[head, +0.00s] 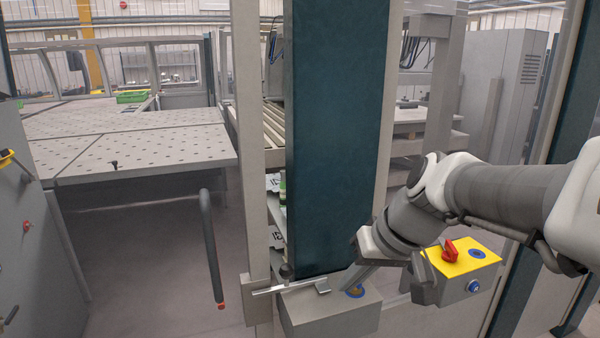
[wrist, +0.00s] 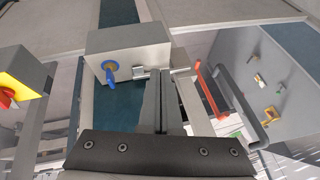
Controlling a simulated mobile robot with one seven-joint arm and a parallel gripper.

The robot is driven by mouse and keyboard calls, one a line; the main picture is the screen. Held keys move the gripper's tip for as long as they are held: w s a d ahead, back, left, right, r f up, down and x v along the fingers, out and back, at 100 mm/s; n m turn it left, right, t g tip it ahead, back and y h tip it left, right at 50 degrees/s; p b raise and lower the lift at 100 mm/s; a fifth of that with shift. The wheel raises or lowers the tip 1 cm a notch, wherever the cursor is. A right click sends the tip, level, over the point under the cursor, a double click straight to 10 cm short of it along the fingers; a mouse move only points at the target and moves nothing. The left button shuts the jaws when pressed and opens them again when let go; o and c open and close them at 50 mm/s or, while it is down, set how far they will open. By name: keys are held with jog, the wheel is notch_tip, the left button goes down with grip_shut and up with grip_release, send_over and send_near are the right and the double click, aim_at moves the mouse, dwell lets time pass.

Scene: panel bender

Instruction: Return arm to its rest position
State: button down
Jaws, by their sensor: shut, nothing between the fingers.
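My arm (head: 500,195) reaches in from the right in the head view, bent down toward the left. My gripper (head: 345,284) is low over a grey lock box at the post; its fingers are partly hard to make out there. In the wrist view my gripper (wrist: 161,72) shows its two dark fingers together with nothing between them. The fingertips are close to the metal bolt (wrist: 176,70) beside the grey box (wrist: 127,50). I cannot tell whether they touch.
A yellow-topped switch box (head: 462,260) with a red knob (head: 449,250) sits just under my arm. A teal post (head: 335,140) stands behind the gripper. A dark upright handle (head: 211,250) stands to the left. A perforated table (head: 140,150) lies beyond, left.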

jog(key=s+d+m+h, duration=0.1)
jog(key=s+d+h, duration=0.1)
jog(key=s, duration=0.4)
jog(key=s+d+f+m+t+h, duration=0.1)
jog(key=s+d+h, duration=0.1)
jog(key=s, duration=0.5)
jog(key=shift+d, duration=0.75)
jog(key=shift+s+d, duration=0.1)
jog(key=shift+d, duration=0.05)
